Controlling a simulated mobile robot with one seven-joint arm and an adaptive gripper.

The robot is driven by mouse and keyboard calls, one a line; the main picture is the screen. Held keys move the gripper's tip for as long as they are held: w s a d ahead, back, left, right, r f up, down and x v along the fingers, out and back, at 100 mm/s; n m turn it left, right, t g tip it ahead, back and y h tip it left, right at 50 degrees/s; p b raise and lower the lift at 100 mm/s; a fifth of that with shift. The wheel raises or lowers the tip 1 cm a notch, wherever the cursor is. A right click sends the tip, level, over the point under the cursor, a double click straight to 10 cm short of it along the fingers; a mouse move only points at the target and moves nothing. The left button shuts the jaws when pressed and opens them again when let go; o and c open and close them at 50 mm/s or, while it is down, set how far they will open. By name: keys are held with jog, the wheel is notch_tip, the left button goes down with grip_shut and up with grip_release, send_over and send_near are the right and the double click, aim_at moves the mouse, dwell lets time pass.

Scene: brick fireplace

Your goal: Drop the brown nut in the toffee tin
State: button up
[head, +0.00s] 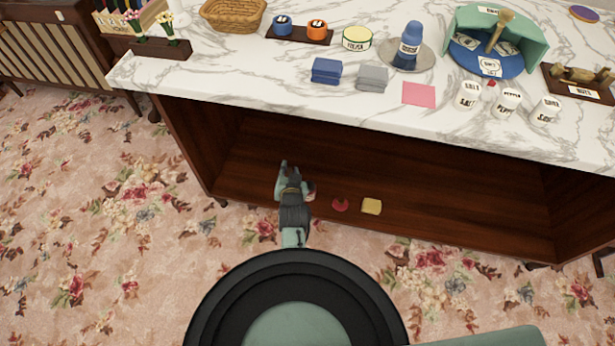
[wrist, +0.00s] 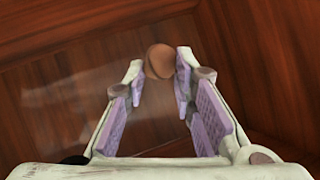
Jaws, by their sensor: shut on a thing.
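My gripper (head: 295,180) is low in the open wooden shelf space under the marble counter. In the wrist view, my gripper (wrist: 158,72) is shut on the brown nut (wrist: 159,62), a rounded nut held at the fingertips. I cannot clearly make out the nut in the head view. A round, cream-topped tin with a green and yellow side (head: 357,39) stands on the counter, above and right of my gripper. It is probably the toffee tin, but its label is too small to read surely.
A red piece (head: 340,205) and a yellow piece (head: 371,206) lie on the shelf right of my gripper. The marble counter edge (head: 300,128) overhangs it. Blue (head: 326,70) and grey (head: 372,78) blocks stand before the tin; a blue bottle (head: 410,42) is right of it.

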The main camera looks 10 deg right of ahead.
jog(key=shift+w+f, duration=0.15)
jog(key=shift+f, duration=0.75)
jog(key=shift+d+r, duration=0.1)
jog(key=shift+r, duration=0.05)
